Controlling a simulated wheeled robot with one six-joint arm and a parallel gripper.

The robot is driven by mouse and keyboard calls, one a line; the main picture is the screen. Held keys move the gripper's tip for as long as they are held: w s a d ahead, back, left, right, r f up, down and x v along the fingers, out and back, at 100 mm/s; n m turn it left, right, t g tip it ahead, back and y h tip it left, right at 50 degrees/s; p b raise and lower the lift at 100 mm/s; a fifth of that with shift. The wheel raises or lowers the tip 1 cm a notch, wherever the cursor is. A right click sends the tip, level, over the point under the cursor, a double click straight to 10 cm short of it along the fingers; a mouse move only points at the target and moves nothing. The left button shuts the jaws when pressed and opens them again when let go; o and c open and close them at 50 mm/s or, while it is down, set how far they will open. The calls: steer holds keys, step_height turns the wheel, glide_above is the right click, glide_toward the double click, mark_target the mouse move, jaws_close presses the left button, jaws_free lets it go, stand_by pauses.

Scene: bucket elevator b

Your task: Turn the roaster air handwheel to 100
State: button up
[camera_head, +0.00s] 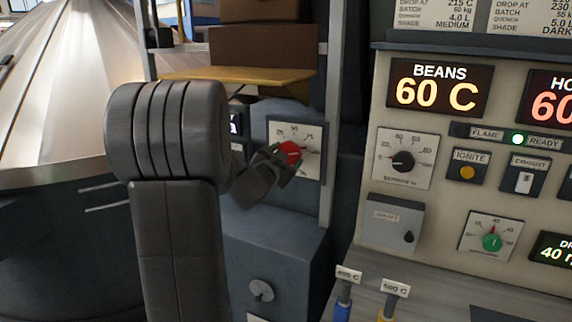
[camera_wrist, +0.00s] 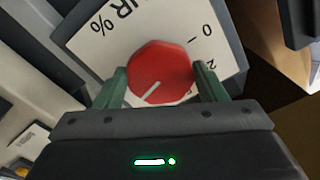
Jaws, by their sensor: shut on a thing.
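A red faceted knob (camera_head: 290,152) sits on a white dial plate (camera_head: 311,168) on the dark blue cabinet. In the wrist view the knob (camera_wrist: 160,62) carries a white pointer line toward the lower left of the picture. The plate (camera_wrist: 110,28) shows lettering ending in "R %", a 0 and part of another number, all turned over. My gripper (camera_head: 275,165) reaches the knob from the left and is shut on it. In the wrist view its two green fingers (camera_wrist: 162,80) lie on either side of the knob. The scale near the pointer is hidden by my gripper.
On the right is a panel with a black knob (camera_head: 403,161), a green knob (camera_head: 492,241) and a BEANS display (camera_head: 437,88). A grey post (camera_head: 334,110) stands just right of the dial. A yellow shelf (camera_head: 237,76) lies above. A grey knob (camera_head: 261,290) sits lower on the cabinet.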

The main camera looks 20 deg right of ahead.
steer(key=shift+m+b, duration=0.7)
steer(key=shift+m, duration=0.7)
steer(key=o, duration=1)
steer(key=shift+a, duration=0.15)
steer(key=b+v, duration=0.1)
steer(key=v, duration=1.2)
steer(key=shift+s+a, duration=0.2)
steer(key=shift+s, duration=0.05)
steer(key=p+x, duration=0.1)
steer(key=x, duration=1.3)
steer(key=shift+s, duration=0.1)
